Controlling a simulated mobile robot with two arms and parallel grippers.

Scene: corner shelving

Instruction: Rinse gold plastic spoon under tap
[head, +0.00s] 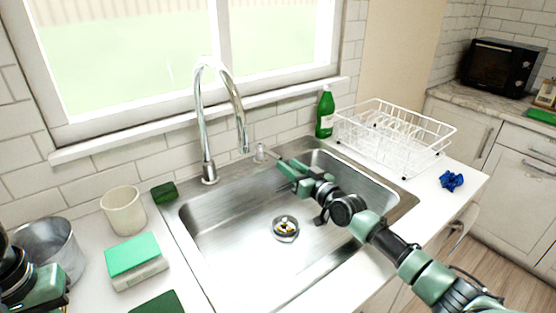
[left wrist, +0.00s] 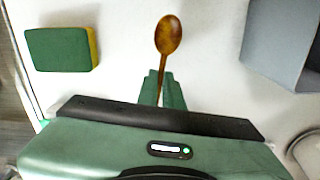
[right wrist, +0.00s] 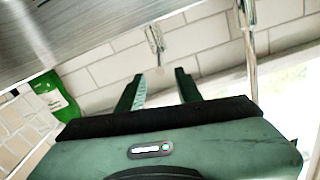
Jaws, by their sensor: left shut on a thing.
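The gold-brown spoon (left wrist: 168,36) is upright in the left wrist view, its bowl beyond the fingertips. My left gripper (left wrist: 163,90) is shut on its handle. In the head view only part of my left arm shows at the lower left edge, and the spoon cannot be made out. The chrome tap (head: 204,130) arches over the steel sink (head: 240,262); no water is seen running. My right gripper (head: 284,166) is open and empty behind the basin, near a small metal fitting (head: 260,153) right of the tap. The fitting lies beyond its fingers in the right wrist view (right wrist: 155,40).
A cup (head: 123,212), a metal pot (head: 50,246), a green-topped box (head: 135,258) and a dark green sponge (head: 164,192) stand left of the sink. A green bottle (head: 325,112), white dish rack (head: 392,135) and blue cloth (head: 451,181) are right. The basin is mostly clear.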

